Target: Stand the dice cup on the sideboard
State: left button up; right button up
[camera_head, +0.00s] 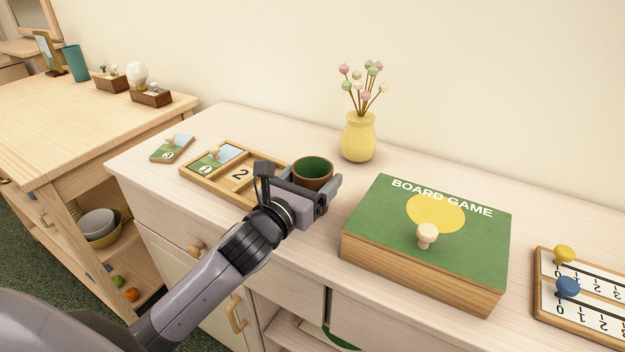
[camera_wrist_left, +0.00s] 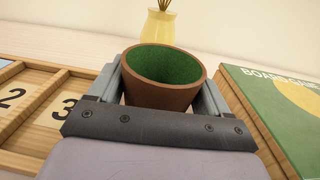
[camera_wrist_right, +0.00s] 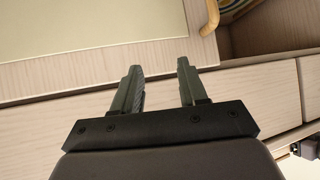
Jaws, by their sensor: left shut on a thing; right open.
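The dice cup (camera_head: 313,172) is brown outside with a green lining. It is upright over the sideboard (camera_head: 330,228), between the numbered wooden tray and the board game box. My left gripper (camera_head: 318,186) is shut on the cup, with a finger on either side of it. The cup (camera_wrist_left: 163,78) also shows between the fingers in the left wrist view, its mouth facing up. Its base is hidden, so I cannot tell whether it touches the top. My right gripper (camera_wrist_right: 160,85) is open and empty in front of the pale drawer fronts.
A yellow vase (camera_head: 358,138) with flowers stands behind the cup. The board game box (camera_head: 425,245) lies to the right, with a scoreboard (camera_head: 540,285) beyond it. A numbered tray (camera_head: 195,172) and a loose picture tile (camera_head: 160,152) lie to the left.

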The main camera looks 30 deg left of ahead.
pick_arm(q)
jog(key=shift+f, duration=0.15)
jog(key=o, duration=1)
jog(key=shift+r, duration=0.3)
jog(key=s, duration=0.7)
jog(key=s+a, duration=0.1)
jog(key=s, duration=0.2)
jog(key=shift+s+f, duration=0.15)
jog(key=shift+s, duration=0.85)
